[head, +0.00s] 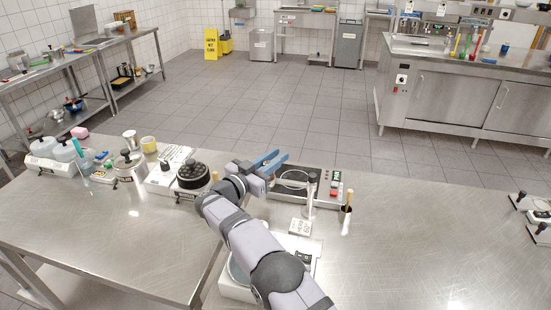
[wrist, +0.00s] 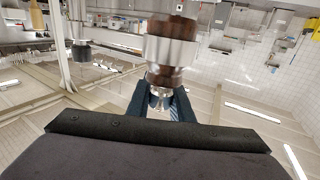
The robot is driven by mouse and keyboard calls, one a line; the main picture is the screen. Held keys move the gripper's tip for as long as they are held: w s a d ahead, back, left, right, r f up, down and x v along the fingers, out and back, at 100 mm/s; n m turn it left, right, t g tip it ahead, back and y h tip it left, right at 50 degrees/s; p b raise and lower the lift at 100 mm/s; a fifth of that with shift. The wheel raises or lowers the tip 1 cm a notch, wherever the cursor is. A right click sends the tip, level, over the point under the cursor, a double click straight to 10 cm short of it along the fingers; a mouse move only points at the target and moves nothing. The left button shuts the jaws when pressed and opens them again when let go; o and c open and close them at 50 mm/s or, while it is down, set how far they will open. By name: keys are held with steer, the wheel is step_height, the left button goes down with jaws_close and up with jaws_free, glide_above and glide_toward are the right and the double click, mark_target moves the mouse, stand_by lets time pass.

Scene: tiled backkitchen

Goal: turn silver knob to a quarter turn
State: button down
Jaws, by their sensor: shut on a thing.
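My gripper (head: 276,160) has blue fingers and reaches over the left back of a hot-plate unit on the steel table. In the wrist view, my gripper (wrist: 167,92) is shut on a small silver knob (wrist: 160,100). The knob joins a larger round body (wrist: 172,50) with silver and dark brown bands, which stands out past the fingertips. In the head view I cannot make out the knob; the gripper and wrist cover that spot. How far the knob is turned cannot be told.
The hot-plate unit (head: 322,203) has red and green parts at its right. A cup with a wooden-handled tool (head: 346,219) stands right of it. A black-topped round device (head: 193,176) is close on the left.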

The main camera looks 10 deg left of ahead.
mark_target(264, 165)
steer(key=c, duration=1.6)
jaws_free()
steer(key=shift+r, duration=0.1)
steer(key=shift+o, duration=0.2)
steer(key=shift+s+a, duration=0.1)
steer(key=shift+s, duration=0.05)
steer(key=shift+b+v, duration=1.25)
steer(key=shift+v, duration=2.3)
